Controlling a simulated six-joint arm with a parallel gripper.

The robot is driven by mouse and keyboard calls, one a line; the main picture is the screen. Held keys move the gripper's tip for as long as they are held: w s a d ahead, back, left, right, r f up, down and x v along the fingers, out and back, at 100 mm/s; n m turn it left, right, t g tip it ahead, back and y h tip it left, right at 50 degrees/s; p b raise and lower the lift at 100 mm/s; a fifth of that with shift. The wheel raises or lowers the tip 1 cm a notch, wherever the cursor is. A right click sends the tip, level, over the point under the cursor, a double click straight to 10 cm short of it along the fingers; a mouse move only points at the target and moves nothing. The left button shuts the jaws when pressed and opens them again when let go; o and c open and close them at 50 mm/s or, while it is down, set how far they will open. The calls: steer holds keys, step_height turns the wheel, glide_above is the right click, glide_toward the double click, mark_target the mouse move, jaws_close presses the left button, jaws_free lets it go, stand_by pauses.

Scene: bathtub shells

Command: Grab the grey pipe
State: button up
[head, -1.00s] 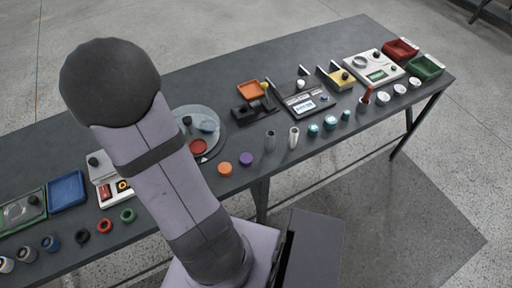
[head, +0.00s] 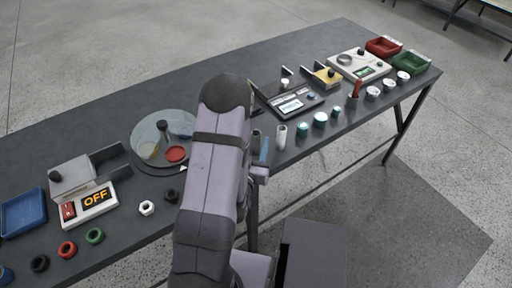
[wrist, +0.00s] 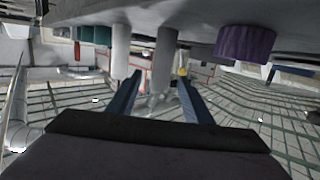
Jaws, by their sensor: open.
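The grey pipe (head: 256,138) stands upright near the table's front edge, just right of my arm. A paler, whitish pipe (head: 281,136) stands to its right. In the wrist view, which is upside down, the grey pipe (wrist: 165,58) hangs in line with the gap between my blue fingers, and the whitish pipe (wrist: 120,50) is to its left. My gripper (wrist: 159,82) is open and empty, its fingers apart. In the head view one blue finger shows beside the grey pipe, and my arm hides the rest. I cannot tell how far the fingertips are from the pipe.
A purple cap (wrist: 246,42) is close by in the wrist view. Teal-topped jars (head: 320,120) stand to the right of the pipes. A control box (head: 289,102) lies behind them. A round glass dish (head: 150,128) is to the left of my arm.

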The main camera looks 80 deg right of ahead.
mark_target(258, 131)
steer(key=shift+f, duration=0.25)
steer(key=shift+d+f, duration=0.15)
steer(key=shift+d, duration=1.25)
steer(key=shift+d+f+p, duration=0.2)
steer(key=shift+d+p, duration=0.25)
steer(key=shift+d, duration=0.65)
steer(key=shift+d+f+p, duration=0.15)
steer(key=shift+d+p, duration=0.3)
steer(key=shift+d, duration=0.6)
steer(key=c, duration=1.1)
